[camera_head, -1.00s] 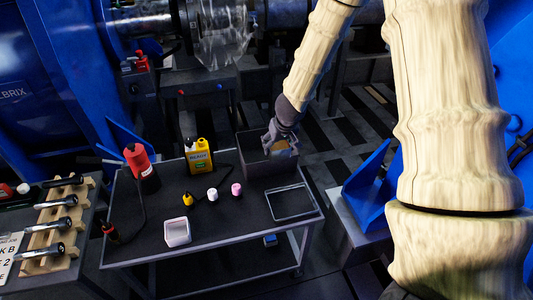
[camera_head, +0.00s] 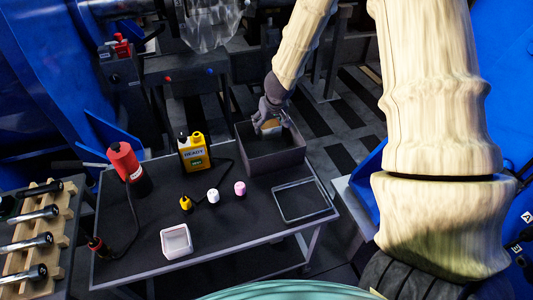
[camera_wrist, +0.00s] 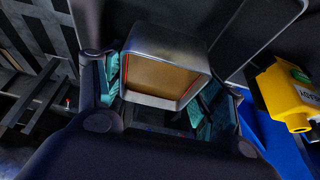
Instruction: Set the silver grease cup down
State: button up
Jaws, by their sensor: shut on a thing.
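The silver grease cup (camera_wrist: 170,42) is a squarish metal cup with amber grease inside, seen large in the wrist view with its opening facing the camera. My gripper (camera_wrist: 162,92) is shut on it, with a teal-padded finger on each side. In the head view my gripper (camera_head: 264,112) is at the back of an open grey bin (camera_head: 277,163) on the cart. The tan of the grease cup (camera_head: 270,126) shows below the fingers, over the bin's opening. I cannot tell whether the cup touches the bin.
Bare surface lies between the small bottles and the frame.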

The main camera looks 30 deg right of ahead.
aim_at(273, 134)
jog(key=shift+w+f, duration=0.1)
jog(key=shift+f, duration=0.5)
jog(key=f+b, duration=0.2)
jog(key=f, duration=0.2)
jog(key=shift+d, duration=0.2)
jog(key=shift+a+f+b, duration=0.1)
jog(key=shift+f+b, duration=0.75)
jog(key=shift+f, duration=1.65)
jog(key=shift+f, duration=0.15)
jog(key=o, duration=1)
jog(key=shift+o, duration=0.2)
jog(key=p+v, duration=0.3)
jog(key=v, duration=0.9)
jog(key=shift+s, duration=0.2)
